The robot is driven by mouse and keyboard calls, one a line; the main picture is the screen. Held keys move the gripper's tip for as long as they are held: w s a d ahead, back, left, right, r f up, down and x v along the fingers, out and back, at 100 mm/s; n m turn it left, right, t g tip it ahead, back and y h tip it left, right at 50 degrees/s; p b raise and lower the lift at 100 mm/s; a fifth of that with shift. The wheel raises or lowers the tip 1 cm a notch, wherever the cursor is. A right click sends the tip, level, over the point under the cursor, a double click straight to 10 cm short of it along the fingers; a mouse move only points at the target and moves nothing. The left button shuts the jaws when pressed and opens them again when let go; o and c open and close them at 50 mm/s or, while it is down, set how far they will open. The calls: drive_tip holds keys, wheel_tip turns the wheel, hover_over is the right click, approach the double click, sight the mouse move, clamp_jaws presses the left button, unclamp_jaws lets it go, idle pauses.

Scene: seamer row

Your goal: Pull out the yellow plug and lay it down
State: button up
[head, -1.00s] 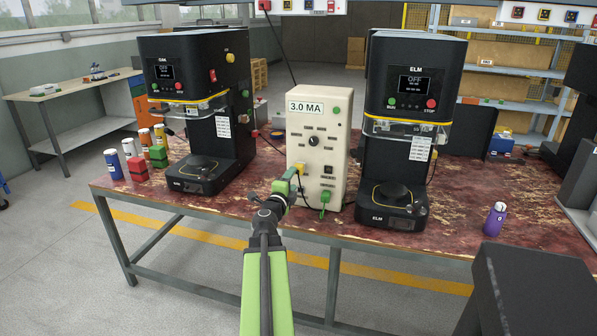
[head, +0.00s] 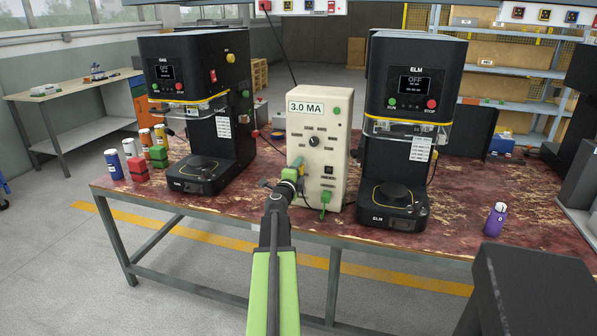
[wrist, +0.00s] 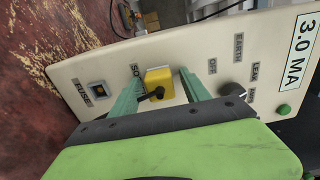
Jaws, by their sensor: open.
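The yellow plug (wrist: 158,80) sits in the front panel of the cream tester box marked 3.0 MA (head: 332,112), near the lettering in the wrist view. A short dark stub shows on the plug's near side. My gripper (wrist: 160,77) is open, with one green finger on each side of the plug. I see no clear contact between the fingers and the plug. In the head view my gripper (head: 294,174) is at the lower left of the panel and largely hides the plug.
Black machines stand left (head: 196,110) and right (head: 408,130) of the box. The worn red tabletop (head: 265,213) is bare in front. A purple bottle (head: 495,220) stands far right.

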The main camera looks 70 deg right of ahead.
idle(0.7)
clamp_jaws()
idle(0.4)
drive_tip(key=a, duration=0.6)
drive_tip(key=shift+s, duration=0.15)
idle(0.8)
